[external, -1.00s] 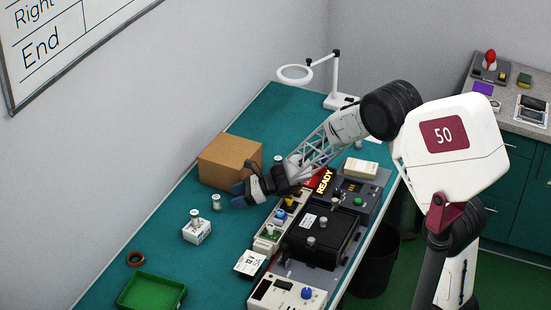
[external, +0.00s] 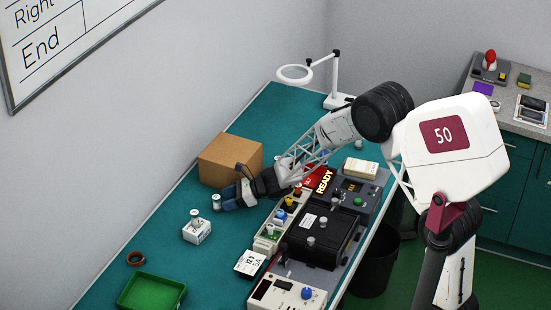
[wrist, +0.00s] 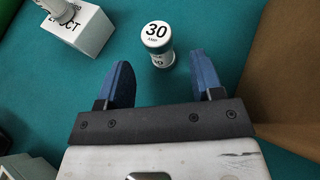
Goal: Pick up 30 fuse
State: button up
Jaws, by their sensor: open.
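The 30 fuse (wrist: 157,42) is a small white and grey cylinder with "30 AMP" on its top. It stands upright on the teal bench. In the external view the fuse (external: 216,202) is just left of my gripper's tips. My gripper (wrist: 164,85) is open, with blue fingers spread apart. In the wrist view the fuse is ahead of the fingertips, roughly centred between them, and its lower part reaches toward the gap. My gripper (external: 234,199) is low over the bench in the external view. I cannot tell its exact height.
A white block (external: 197,231) holding another fuse is nearby; it also shows in the wrist view (wrist: 88,32). A cardboard box (external: 230,160) stands close behind the gripper. Black and grey test equipment (external: 320,237) lies to the right. A green tray (external: 152,291) is at the front left.

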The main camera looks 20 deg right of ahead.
aim_at(217, 202)
jog(key=shift+x, duration=2.25)
jog(key=c, duration=1)
jog(key=shift+r, duration=0.1)
jog(key=shift+r, duration=4.9)
